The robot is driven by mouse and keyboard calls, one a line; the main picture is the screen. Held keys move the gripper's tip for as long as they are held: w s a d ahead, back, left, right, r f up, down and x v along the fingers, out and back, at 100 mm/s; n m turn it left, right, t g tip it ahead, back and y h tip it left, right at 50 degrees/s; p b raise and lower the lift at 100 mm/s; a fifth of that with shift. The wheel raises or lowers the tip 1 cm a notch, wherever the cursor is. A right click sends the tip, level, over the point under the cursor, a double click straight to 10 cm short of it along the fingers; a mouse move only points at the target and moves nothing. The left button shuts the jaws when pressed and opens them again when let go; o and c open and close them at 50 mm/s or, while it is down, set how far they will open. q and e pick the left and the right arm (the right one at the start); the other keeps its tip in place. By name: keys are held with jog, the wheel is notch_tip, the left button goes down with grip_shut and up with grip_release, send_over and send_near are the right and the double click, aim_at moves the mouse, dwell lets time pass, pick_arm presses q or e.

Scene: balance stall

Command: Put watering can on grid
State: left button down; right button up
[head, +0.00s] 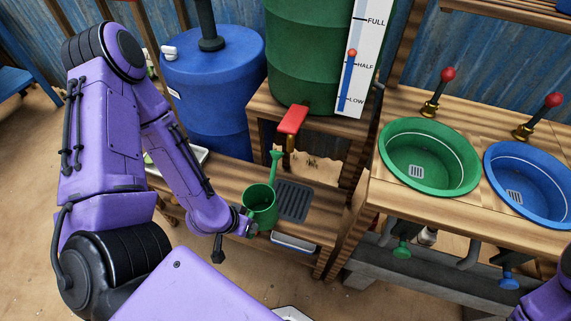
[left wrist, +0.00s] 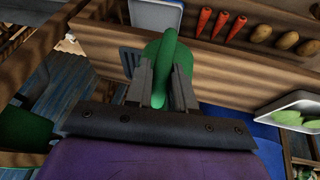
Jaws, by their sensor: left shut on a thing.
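A green watering can (head: 260,206) with a raised spout is at the end of my left arm in the head view, just left of the dark grid (head: 293,201) on the wooden bench. My left gripper (head: 243,222) is shut on the can. In the left wrist view, its fingers (left wrist: 166,86) close around the green handle, and the can body (left wrist: 150,50) shows behind them. The grid shows partly beside the can in the left wrist view (left wrist: 130,62). I cannot tell whether the can touches the bench. My right gripper is not in view.
A red-handled tap (head: 292,120) on the green barrel (head: 305,50) sits above the grid. A blue barrel (head: 213,90) stands behind my left arm. Green (head: 430,158) and blue (head: 530,182) basins are at right. The left wrist view shows carrots (left wrist: 222,24) and a tray (left wrist: 290,115).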

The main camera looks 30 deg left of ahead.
aim_at(267, 206)
pick_arm(q)
jog(key=w+d+f, duration=0.1)
jog(key=w+f, duration=0.1)
jog(key=w, duration=0.4)
jog(key=w+d+f+p, duration=0.1)
jog(key=w+d, duration=0.1)
jog(key=w, duration=0.4)
jog(key=shift+w+f, duration=0.25)
jog(key=shift+f, duration=0.1)
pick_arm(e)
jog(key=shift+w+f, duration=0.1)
